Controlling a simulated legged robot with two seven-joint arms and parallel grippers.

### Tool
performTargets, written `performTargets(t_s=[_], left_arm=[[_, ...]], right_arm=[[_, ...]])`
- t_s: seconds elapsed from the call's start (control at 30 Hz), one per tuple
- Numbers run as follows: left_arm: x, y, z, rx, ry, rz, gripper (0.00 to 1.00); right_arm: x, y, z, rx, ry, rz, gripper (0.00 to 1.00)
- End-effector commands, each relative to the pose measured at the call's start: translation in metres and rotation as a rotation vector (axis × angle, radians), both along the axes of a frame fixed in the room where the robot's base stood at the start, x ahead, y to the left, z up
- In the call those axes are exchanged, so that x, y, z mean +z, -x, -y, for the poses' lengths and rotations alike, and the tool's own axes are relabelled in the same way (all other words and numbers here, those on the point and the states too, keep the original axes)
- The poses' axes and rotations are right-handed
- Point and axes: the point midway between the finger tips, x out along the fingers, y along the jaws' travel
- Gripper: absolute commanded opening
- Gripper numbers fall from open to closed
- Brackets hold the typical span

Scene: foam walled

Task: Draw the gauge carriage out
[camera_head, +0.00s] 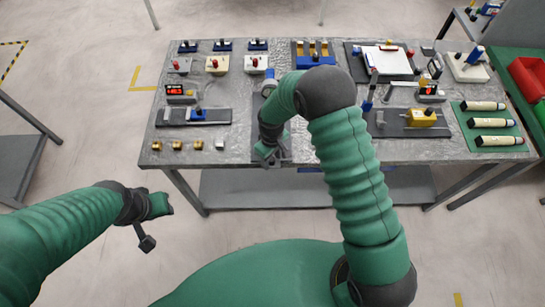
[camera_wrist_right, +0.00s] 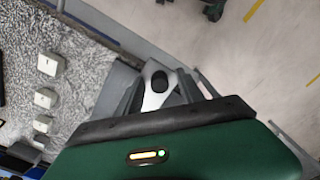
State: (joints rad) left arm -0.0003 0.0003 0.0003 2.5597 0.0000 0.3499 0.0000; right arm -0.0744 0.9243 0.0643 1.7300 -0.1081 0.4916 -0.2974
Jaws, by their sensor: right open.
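My right gripper (camera_head: 268,155) is over the front edge of the bench, at the end of a dark grey track (camera_head: 285,153) that my arm partly hides. In the right wrist view, its fingers (camera_wrist_right: 160,98) are apart, with a silver piece with a dark round centre (camera_wrist_right: 158,84) showing between them. I cannot tell whether they touch it, or whether it belongs to the gauge carriage. A blue block (camera_head: 197,114) and a yellow block (camera_head: 421,117) sit on other grey bases. My left gripper (camera_head: 152,225) hangs left of the bench, its opening unclear.
Several small brass and pale blocks (camera_head: 177,145) stand along the front left edge. White cylinders lie on a green mat (camera_head: 468,130) at the right. Fixtures and a clipboard (camera_head: 388,60) fill the back. Floor in front is clear.

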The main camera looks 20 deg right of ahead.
Motion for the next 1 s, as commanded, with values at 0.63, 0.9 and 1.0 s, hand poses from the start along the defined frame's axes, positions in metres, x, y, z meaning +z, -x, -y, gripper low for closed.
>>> performTargets(t_s=[0.63,0.9,1.0], left_arm=[[-0.015,0.0,0.0,0.0,0.0,0.0,0.36],[-0.022,0.0,0.0,0.001,0.0,0.0,0.36],[-0.022,0.0,0.0,0.001,0.0,0.0,0.36]], right_arm=[[0.085,-0.002,0.0,0.0,0.001,0.009,0.45],[0.152,-0.002,-0.002,0.001,0.001,0.004,0.45],[0.164,-0.002,-0.002,0.002,0.001,0.002,0.45]])
